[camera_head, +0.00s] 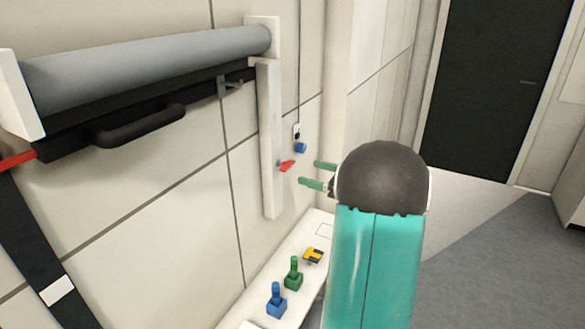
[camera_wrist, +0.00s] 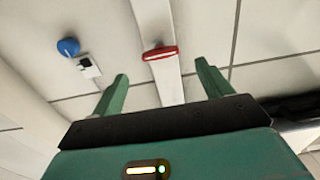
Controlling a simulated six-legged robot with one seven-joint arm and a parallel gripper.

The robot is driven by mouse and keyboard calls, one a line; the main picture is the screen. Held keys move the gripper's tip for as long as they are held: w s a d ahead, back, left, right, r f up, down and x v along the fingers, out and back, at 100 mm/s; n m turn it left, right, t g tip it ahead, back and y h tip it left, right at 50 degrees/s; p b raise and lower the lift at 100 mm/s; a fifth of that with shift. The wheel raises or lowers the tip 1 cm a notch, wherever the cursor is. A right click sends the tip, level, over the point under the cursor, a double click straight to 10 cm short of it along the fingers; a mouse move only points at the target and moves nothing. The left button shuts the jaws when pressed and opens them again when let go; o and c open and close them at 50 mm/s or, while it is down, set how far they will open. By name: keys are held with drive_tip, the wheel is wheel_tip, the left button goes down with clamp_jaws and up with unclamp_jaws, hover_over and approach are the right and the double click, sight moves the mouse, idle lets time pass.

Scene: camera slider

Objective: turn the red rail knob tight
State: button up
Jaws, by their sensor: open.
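The red rail knob (camera_head: 287,165) is a small bar-shaped handle on the white vertical rail (camera_head: 268,130) on the wall. In the wrist view the knob (camera_wrist: 160,53) lies across the rail (camera_wrist: 158,20), ahead of my gripper and roughly between the lines of its fingers. My gripper (camera_head: 318,174) has green fingers, spread open and empty. It is to the right of the knob in the head view, apart from it. The open fingers also show in the wrist view (camera_wrist: 160,88). Nothing hides the knob.
A blue knob (camera_head: 300,147) sits by a small wall box (camera_head: 296,131) near the rail. Below, a white shelf (camera_head: 240,313) holds a blue piece (camera_head: 276,302), a green piece (camera_head: 293,275) and a yellow-black piece (camera_head: 313,255). A grey roller (camera_head: 150,62) hangs upper left.

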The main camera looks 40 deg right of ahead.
sight(291, 167)
drive_tip(key=x, duration=0.7)
drive_tip(key=shift+w, duration=0.1)
drive_tip(key=c, duration=1)
